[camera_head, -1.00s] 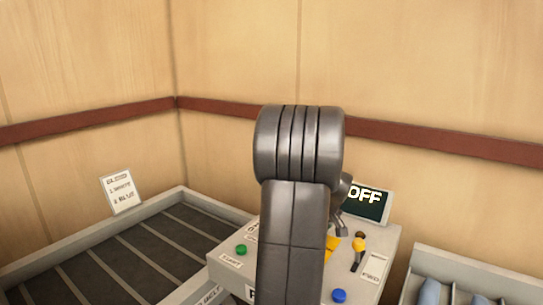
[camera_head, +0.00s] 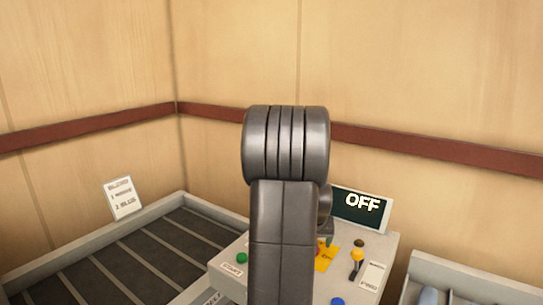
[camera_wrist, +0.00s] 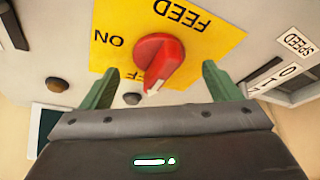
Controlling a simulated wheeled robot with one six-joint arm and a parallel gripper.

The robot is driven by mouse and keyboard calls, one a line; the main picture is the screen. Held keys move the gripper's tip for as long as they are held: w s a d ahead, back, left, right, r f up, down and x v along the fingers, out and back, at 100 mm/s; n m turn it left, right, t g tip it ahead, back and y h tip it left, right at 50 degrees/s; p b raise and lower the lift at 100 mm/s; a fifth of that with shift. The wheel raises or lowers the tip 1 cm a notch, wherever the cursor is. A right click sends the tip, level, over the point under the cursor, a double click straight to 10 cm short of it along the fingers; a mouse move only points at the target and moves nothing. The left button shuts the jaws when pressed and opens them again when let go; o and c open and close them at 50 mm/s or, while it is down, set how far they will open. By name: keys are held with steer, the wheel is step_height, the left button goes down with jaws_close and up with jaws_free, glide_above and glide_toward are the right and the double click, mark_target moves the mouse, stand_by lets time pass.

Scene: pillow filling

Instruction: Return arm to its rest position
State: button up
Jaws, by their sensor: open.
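My arm (camera_head: 283,220) rises in front of the control box in the head view and hides part of it. My gripper (camera_wrist: 161,69) is open in the wrist view, its two green fingers apart on either side of the red knob (camera_wrist: 160,58).
The control box (camera_head: 388,250) carries a screen (camera_head: 360,208) reading OFF, a green button (camera_head: 242,258), a blue button (camera_head: 338,302) and a yellow-topped lever (camera_head: 357,255). A slatted conveyor (camera_head: 140,255) with a card (camera_head: 121,198) lies left. A grey bin (camera_head: 480,283) stands right. Wooden walls close the back.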

steer(key=shift+a+m+g+h+b, duration=0.15)
steer(key=shift+m+h, duration=0.3)
steer(key=shift+m, duration=0.85)
steer(key=shift+m+g+h+b, duration=0.25)
steer(key=shift+m+h, duration=0.2)
steer(key=shift+m, duration=0.85)
steer(key=shift+r, duration=0.1)
